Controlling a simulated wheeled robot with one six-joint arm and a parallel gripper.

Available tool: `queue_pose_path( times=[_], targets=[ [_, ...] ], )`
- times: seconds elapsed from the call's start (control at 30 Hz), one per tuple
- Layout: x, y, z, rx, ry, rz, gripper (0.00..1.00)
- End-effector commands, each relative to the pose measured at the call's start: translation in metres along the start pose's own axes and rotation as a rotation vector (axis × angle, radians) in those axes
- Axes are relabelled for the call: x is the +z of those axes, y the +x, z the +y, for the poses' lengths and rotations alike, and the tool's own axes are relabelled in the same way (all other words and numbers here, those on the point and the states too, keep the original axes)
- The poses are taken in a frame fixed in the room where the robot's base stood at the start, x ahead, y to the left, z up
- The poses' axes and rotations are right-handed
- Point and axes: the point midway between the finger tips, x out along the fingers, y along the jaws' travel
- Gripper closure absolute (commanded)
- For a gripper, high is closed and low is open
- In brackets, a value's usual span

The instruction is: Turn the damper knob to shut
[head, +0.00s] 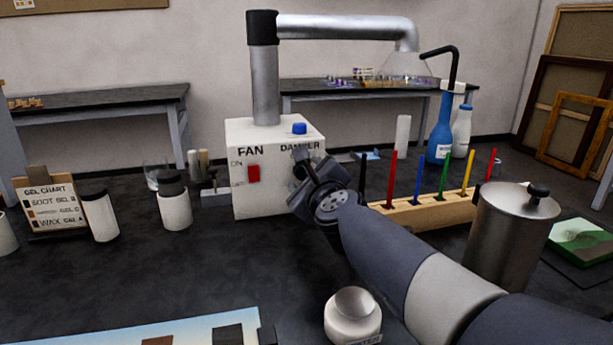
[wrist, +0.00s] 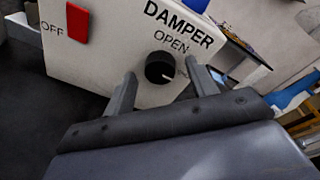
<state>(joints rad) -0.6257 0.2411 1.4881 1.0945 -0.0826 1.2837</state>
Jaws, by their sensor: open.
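The damper knob (wrist: 160,68) is a round black knob with a light pointer mark, on the front of the white fan box (head: 272,133). In the wrist view its mark points to the lower right, and the word OPEN stands above it. My gripper (wrist: 158,88) is open, with one finger on each side of the knob's lower part; I cannot tell whether they touch it. In the head view my gripper (head: 306,168) hides the knob and part of the DAMPER label.
A red fan switch (head: 253,173) is left of the knob. A wooden rack (head: 430,211) with coloured sticks stands to the right, near a metal canister (head: 507,240). A white jar (head: 353,317) stands below my arm. Several lidded jars stand left of the box.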

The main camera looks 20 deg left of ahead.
Motion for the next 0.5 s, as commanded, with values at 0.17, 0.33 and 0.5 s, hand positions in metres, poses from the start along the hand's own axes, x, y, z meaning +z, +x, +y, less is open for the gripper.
queue_pose_path(
  times=[0.17,0.33,0.5],
  targets=[
    [0.001,-0.021,-0.001,-0.001,0.000,-0.002,0.46],
    [0.002,-0.052,-0.001,-0.001,0.000,-0.002,0.46],
    [0.002,-0.080,-0.001,-0.001,0.000,-0.002,0.46]
  ],
)
